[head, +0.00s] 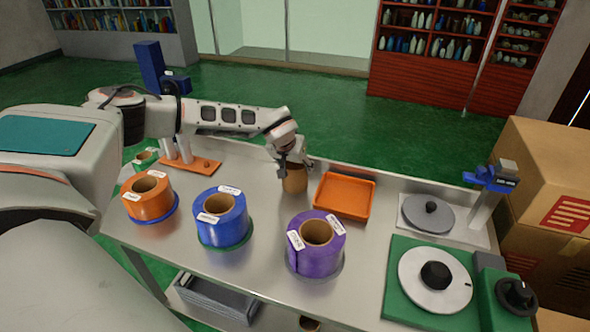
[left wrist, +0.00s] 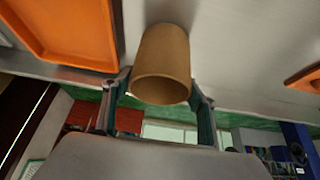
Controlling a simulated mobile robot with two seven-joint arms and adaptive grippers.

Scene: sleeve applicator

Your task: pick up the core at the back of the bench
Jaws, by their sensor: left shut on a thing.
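The core (head: 295,180) is a plain brown cardboard tube at the back of the bench (head: 265,267), left of the orange tray. My left gripper (head: 292,165) is over it from behind, shut on it. In the left wrist view the core (left wrist: 162,65) sits between the two fingers of my left gripper (left wrist: 158,100), one on each side. Its open end faces the camera. Whether its far end touches the bench is unclear. My right gripper is in neither view.
Orange (head: 148,196), blue (head: 221,217) and purple (head: 315,242) rolls stand along the front. An orange tray (head: 344,195) is right of the core. A green turntable unit (head: 405,312) and a scale-like device (head: 428,213) stand at the right. An orange stand (head: 190,163) is back left.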

